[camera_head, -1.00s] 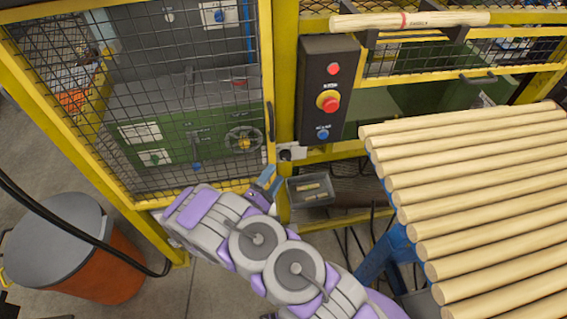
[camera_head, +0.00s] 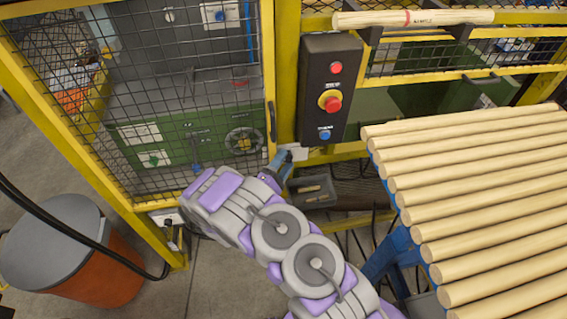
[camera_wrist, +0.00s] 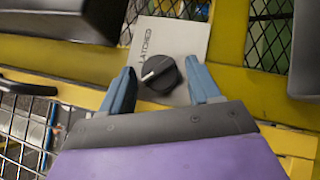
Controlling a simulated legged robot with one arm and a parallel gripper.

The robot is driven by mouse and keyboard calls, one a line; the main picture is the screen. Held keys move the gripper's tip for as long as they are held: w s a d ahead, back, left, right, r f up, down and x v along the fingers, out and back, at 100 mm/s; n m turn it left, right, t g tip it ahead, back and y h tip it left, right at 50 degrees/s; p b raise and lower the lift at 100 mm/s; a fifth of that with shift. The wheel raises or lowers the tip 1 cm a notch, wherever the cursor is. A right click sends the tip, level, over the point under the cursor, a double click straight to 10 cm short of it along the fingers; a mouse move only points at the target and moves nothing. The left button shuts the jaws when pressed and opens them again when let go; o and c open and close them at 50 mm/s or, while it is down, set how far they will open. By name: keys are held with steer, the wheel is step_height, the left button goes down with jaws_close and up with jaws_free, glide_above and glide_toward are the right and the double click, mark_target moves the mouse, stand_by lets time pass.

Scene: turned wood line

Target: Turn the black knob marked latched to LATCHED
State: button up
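The black knob (camera_wrist: 159,75) sits on a light grey plate (camera_wrist: 172,38) fixed to the yellow frame, in the wrist view. The word LATCHED is printed on the plate beside it. A pale pointer line on the knob points toward the picture's lower left, not straight at the word. My gripper (camera_wrist: 165,83) is open, one blue finger on each side of the knob with gaps visible. In the head view my gripper (camera_head: 281,160) is at the plate (camera_head: 296,152) below the control box; the knob is hidden there.
The black control box (camera_head: 330,90) with red and blue buttons is just above. The mesh door (camera_head: 180,90) is to the left. A small grey bin (camera_head: 318,190) hangs below, and a rack of wooden rods (camera_head: 470,190) stands at right.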

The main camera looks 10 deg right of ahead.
steer(key=c, duration=0.9)
steer(key=shift+r+g+p, duration=0.15)
steer(key=shift+g+p, duration=0.15)
steer(key=shift+p, duration=0.1)
steer(key=m+p, duration=0.1)
steer(key=m+g+y+p, duration=0.1)
steer(key=p, duration=0.1)
steer(key=shift+r, duration=0.25)
steer(key=shift+s+d+f+m+g+y+p, duration=0.1)
steer(key=shift+m+g+y+p, duration=0.7)
steer(key=shift+m+p, duration=0.75)
steer(key=shift+n+p, duration=0.25)
steer(key=shift+p, duration=0.05)
steer(key=shift+f, duration=0.1)
steer(key=o, duration=1.1)
